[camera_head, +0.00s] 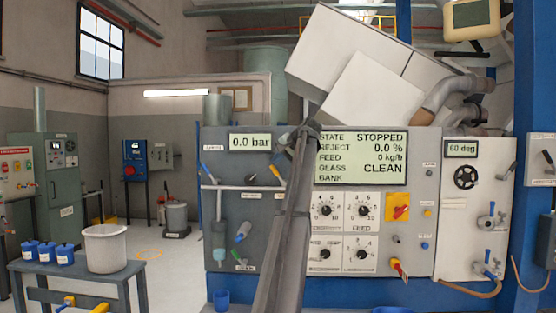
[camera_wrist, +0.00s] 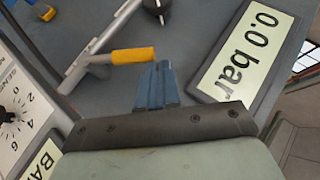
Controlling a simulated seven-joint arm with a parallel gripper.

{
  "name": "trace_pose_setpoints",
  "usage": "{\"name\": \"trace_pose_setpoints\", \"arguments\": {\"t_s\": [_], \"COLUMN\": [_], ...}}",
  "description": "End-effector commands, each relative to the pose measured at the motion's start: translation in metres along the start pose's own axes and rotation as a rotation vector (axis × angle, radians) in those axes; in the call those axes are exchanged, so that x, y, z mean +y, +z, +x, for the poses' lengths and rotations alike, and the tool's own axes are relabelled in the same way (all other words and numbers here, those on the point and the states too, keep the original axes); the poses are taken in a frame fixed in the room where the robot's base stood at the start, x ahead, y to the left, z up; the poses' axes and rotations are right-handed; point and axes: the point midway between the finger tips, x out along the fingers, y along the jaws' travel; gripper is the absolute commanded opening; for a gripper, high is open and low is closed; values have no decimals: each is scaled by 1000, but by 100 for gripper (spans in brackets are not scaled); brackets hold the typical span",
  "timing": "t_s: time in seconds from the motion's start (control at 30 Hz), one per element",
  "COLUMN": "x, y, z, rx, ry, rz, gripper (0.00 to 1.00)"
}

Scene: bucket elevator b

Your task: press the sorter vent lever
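Several small levers sit on the grey panel, and their labels are too small to read, so I cannot tell for certain which is the sorter vent lever. One lever with a yellow-orange handle (camera_wrist: 133,55) is just ahead of my fingertips in the wrist view; it also shows in the head view (camera_head: 275,171), left of my arm. My gripper (camera_wrist: 157,66) has its blue fingers together, with nothing visible between them. Its tips appear at the lower edge of that handle; I cannot tell whether they touch. In the head view my arm hides part of the panel.
A black knob (camera_wrist: 154,6) and the 0.0 bar display (camera_wrist: 243,50) flank the handle. The large display (camera_head: 361,158) reads STOPPED. A table (camera_head: 80,272) holds a white bucket (camera_head: 106,248).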

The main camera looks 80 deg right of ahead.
Motion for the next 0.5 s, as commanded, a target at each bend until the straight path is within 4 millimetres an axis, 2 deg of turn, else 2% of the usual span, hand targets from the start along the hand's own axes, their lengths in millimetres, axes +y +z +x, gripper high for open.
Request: {"name": "trace_pose_setpoints", "arguments": {"t_s": [0.27,0.5], "x": [-2,-4], "y": [1,-20], "z": [2,-17], "rx": [-7,-2], "ry": [-4,-4], "rz": [1,0], "gripper": [0,0]}}
